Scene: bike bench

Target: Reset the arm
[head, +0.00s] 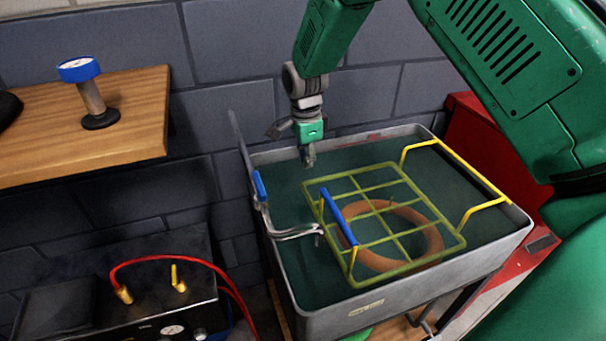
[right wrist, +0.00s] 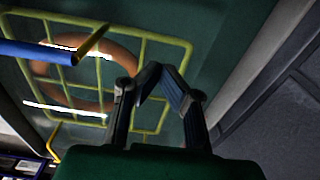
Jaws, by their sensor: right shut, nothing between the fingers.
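My right gripper (head: 309,158) hangs from my green right arm, above the back left part of a grey tub (head: 440,275). It is empty, and its fingertips meet in the right wrist view (right wrist: 150,72). It is apart from the yellow wire rack (head: 450,252), which lies in the tub to its lower right. The rack also shows at the upper left of the right wrist view (right wrist: 185,42). An orange ring (head: 430,235) lies under the rack's bars. My left gripper is not in view.
A blue-handled metal tool (head: 300,232) hangs at the tub's left edge. A wooden shelf (head: 130,125) holds a blue-topped gauge (head: 92,95). A black box (head: 75,290) with a red hose (head: 185,258) stands at lower left. A red cabinet (head: 475,140) is behind the tub.

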